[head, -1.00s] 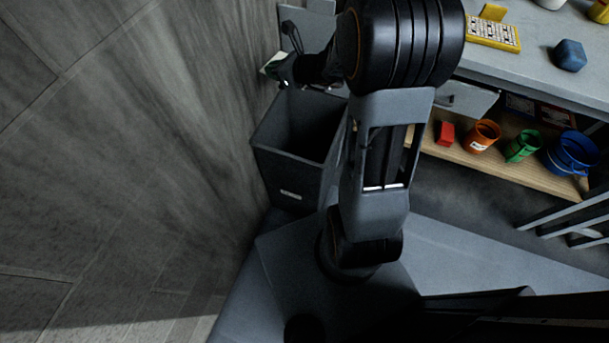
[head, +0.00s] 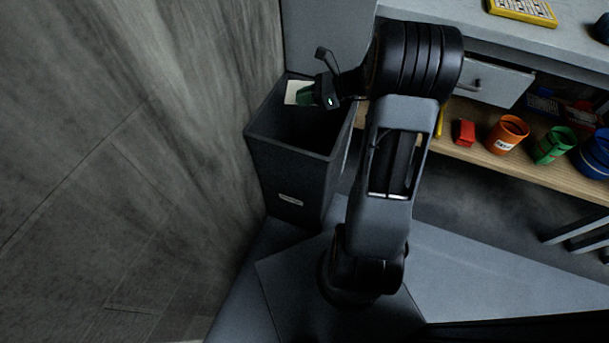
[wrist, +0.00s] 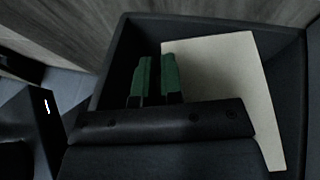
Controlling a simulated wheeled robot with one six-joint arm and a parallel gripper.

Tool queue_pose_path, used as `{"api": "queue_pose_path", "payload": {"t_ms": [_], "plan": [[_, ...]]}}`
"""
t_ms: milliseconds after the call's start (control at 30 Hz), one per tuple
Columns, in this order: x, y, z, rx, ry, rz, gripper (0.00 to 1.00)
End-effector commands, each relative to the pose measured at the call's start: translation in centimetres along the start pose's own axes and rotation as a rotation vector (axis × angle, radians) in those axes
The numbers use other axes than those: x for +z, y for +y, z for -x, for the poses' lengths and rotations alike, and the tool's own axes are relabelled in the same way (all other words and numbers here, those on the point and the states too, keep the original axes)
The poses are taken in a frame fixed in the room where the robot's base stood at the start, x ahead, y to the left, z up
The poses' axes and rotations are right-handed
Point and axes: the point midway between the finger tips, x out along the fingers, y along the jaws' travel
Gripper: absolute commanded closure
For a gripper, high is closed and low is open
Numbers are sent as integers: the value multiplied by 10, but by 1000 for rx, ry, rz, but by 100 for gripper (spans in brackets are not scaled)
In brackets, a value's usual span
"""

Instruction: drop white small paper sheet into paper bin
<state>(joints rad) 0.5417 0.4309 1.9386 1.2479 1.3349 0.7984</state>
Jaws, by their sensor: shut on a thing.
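The white small paper sheet (head: 293,92) is held in my gripper (head: 308,95), over the back part of the paper bin's opening. The paper bin (head: 292,178) is a dark, open-topped box with a small label on its front. In the wrist view the green fingers of my gripper (wrist: 158,78) are close together at the left edge of the sheet (wrist: 222,78). The bin's rim (wrist: 215,18) surrounds the sheet in that view. The sheet's lower part is partly hidden by my gripper's body. The bin's bottom is too dark to make out.
A wall stands close on the left of the bin. On the right is a workbench with a drawer (head: 490,82) and a yellow tray (head: 522,10). Its wooden lower shelf holds a red object (head: 465,132), an orange cup (head: 507,134) and a green cup (head: 553,146).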

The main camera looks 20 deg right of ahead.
Motion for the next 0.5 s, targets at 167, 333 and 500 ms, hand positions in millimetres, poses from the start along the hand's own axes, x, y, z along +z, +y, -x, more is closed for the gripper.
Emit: {"api": "queue_pose_path", "payload": {"t_ms": [167,333,500], "plan": [[-23,0,-10,0,0,-1,100],[-37,0,-16,0,0,0,100],[-39,0,-17,-1,0,0,100]]}}
